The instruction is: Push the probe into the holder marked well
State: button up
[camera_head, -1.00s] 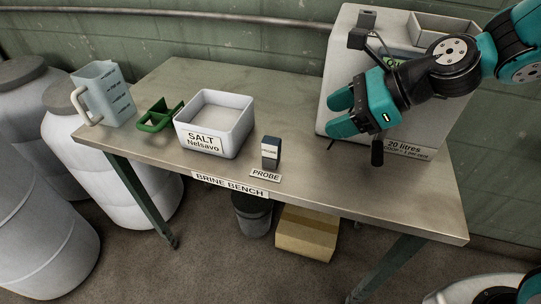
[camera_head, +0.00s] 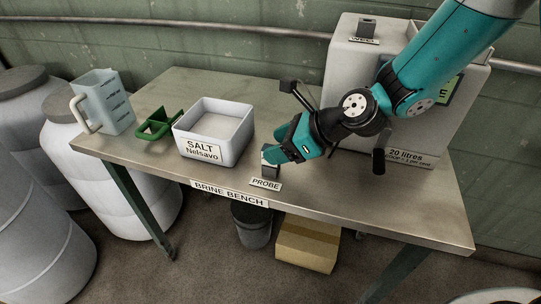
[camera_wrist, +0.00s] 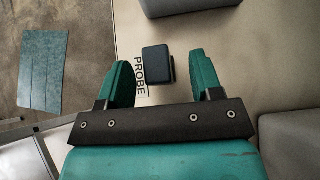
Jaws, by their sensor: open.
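The probe, a dark block (camera_wrist: 157,66), stands upright in a small grey holder (camera_head: 270,172) behind the PROBE label on the bench. My gripper (camera_head: 281,152) is open, with its two teal fingers reaching down over the probe from the right. In the wrist view the probe lies between the open fingers (camera_wrist: 159,72), with a visible gap on each side. In the head view the fingers hide most of the probe. The well holder, a small grey block (camera_head: 367,27), sits on top of the large grey tank (camera_head: 350,75) behind a small label that seems to read WELL.
A white salt box (camera_head: 226,153) stands left of the probe, with a green scoop (camera_head: 158,127) and a measuring jug (camera_head: 107,103) farther left. The tank fills the bench's back right. The bench (camera_head: 330,196) is clear at its front right.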

aim_at(264, 147)
jog(key=x, duration=0.4)
jog(key=shift+s, duration=0.15)
jog(key=c, duration=1)
notch_tip(264, 147, up, 20)
jog(key=shift+p, duration=1.25)
jog(key=shift+a, duration=0.1)
